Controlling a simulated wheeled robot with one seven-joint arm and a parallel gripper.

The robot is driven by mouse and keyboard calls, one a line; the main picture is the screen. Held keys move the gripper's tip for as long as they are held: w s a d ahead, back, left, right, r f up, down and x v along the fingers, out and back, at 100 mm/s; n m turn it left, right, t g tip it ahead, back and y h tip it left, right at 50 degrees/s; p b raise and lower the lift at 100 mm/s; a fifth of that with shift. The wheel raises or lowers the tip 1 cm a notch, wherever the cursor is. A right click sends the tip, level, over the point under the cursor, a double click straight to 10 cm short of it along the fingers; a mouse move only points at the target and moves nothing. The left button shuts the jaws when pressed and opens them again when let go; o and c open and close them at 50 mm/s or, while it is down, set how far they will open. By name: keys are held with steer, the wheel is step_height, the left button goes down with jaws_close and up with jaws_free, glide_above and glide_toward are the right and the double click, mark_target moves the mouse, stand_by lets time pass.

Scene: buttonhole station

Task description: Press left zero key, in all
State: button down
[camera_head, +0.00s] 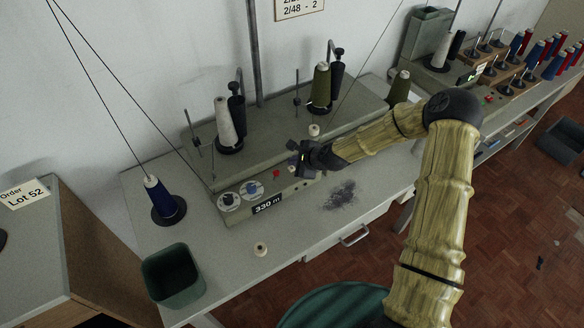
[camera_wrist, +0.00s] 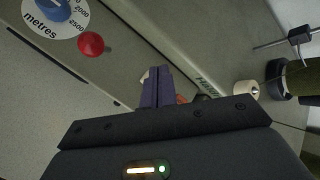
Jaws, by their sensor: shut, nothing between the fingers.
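A grey winding machine (camera_head: 240,212) stands on the bench with two dials (camera_head: 229,201) and a display reading 330 m (camera_head: 267,204). A round red key (camera_head: 276,173) sits right of the dials; it also shows clear in the wrist view (camera_wrist: 91,43). My gripper (camera_head: 304,164) is over the machine top, right of this key. In the wrist view its purple fingers (camera_wrist: 156,78) are shut and empty. A pale piece (camera_wrist: 145,77) and a reddish piece (camera_wrist: 181,99) show partly behind them. I cannot read which key is left zero, nor tell whether the fingers touch anything.
A grey cone (camera_head: 223,122), an olive cone (camera_head: 320,86) and a small cream spool (camera_head: 314,130) stand behind the gripper. A blue cone (camera_head: 160,195) and a green bin (camera_head: 172,276) are at the left. Another small spool (camera_head: 260,249) and dark thread scraps (camera_head: 340,194) lie in front.

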stand_by(0.6)
steer(key=shift+f+b, duration=0.3)
steer(key=shift+f, duration=0.1)
steer(key=shift+f+b, duration=0.35)
steer(key=shift+f, duration=0.15)
stand_by(0.8)
steer(key=shift+r+p, duration=0.7)
steer(key=shift+r, duration=0.25)
step_height(320, 180, up, 5)
steer(key=p, duration=0.3)
stand_by(0.4)
stand_by(0.6)
